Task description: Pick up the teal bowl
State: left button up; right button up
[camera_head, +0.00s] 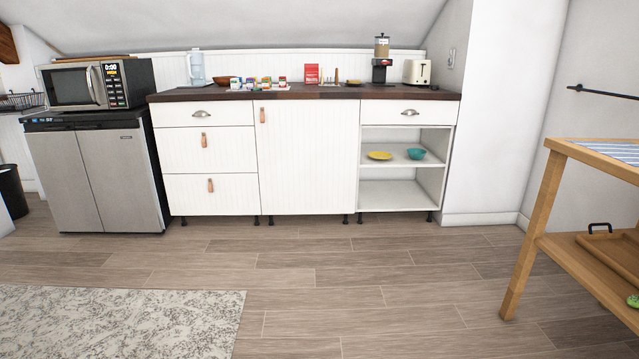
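The teal bowl (416,153) stands upright on the middle shelf (399,162) of the open part of the white cabinet, below the right drawer. A yellow plate (380,155) lies to its left on the same shelf, apart from it. The bowl is small and far across the room. Neither of my grippers shows in the head view.
Wooden floor (350,285) before the cabinet is clear. A pale rug (120,320) lies at front left. A wooden cart (560,200) stands at right. A steel fridge (98,175) with a microwave (88,84) stands left. The dark countertop (200,95) holds several items.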

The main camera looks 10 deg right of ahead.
aim_at(416, 155)
jog(key=i+l+z, duration=0.35)
jog(key=i, duration=0.7)
jog(key=i+z, duration=0.35)
jog(key=i, duration=0.7)
